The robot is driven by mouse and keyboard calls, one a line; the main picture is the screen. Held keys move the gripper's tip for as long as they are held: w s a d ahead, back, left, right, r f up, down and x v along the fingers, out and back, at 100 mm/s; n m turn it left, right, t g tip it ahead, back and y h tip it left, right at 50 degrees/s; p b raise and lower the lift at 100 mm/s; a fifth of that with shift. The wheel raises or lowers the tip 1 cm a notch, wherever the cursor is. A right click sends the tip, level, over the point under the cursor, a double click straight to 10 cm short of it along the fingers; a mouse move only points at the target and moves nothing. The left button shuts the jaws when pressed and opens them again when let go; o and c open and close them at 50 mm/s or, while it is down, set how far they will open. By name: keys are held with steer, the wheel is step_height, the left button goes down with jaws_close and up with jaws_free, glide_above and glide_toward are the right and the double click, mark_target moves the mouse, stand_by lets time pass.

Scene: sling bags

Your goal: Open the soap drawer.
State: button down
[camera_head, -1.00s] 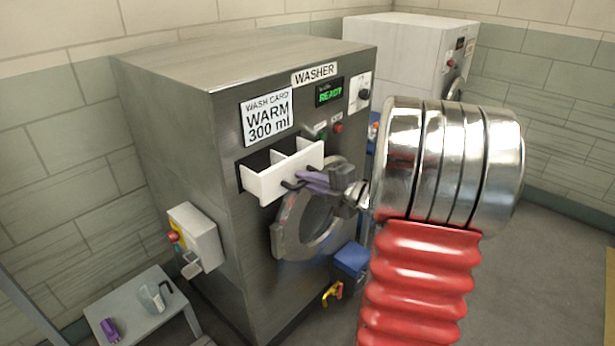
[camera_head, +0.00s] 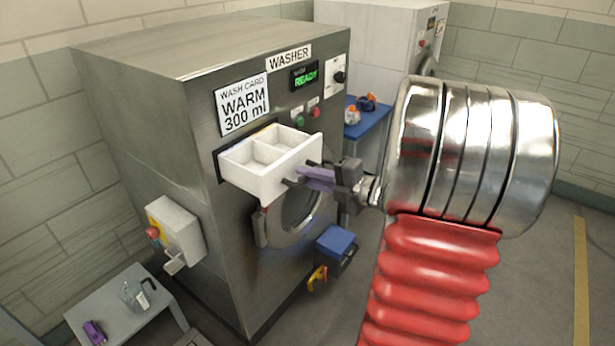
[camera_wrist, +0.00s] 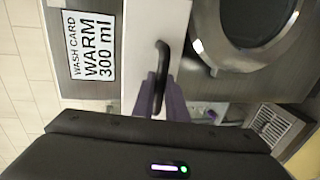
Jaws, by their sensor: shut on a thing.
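The white soap drawer (camera_head: 262,183) stands out from the front of the steel washer (camera_head: 150,120), pulled well out of its slot. Its compartments show from above and look empty. My gripper (camera_head: 302,178) is shut on the drawer's dark handle, its purple fingers reaching the drawer front from the right. In the wrist view the black handle (camera_wrist: 161,75) crosses between the purple fingers (camera_wrist: 172,98), with the drawer's white front (camera_wrist: 150,30) behind it. The fingertips are partly hidden by the handle.
The round washer door (camera_head: 300,215) is just below the drawer. A blue box (camera_head: 336,243) sticks out lower right of it. A low grey table (camera_head: 130,310) with a jug (camera_head: 135,296) and a purple item (camera_head: 95,332) stands at the lower left. A blue table (camera_head: 370,128) stands behind.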

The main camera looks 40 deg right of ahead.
steer(key=c, duration=2.1)
jaws_free()
steer(key=shift+f, duration=0.2)
steer(key=shift+o, duration=0.3)
steer(key=shift+r, duration=0.15)
steer(key=v, duration=1.3)
steer(key=shift+s, duration=0.35)
steer(key=shift+d, duration=0.15)
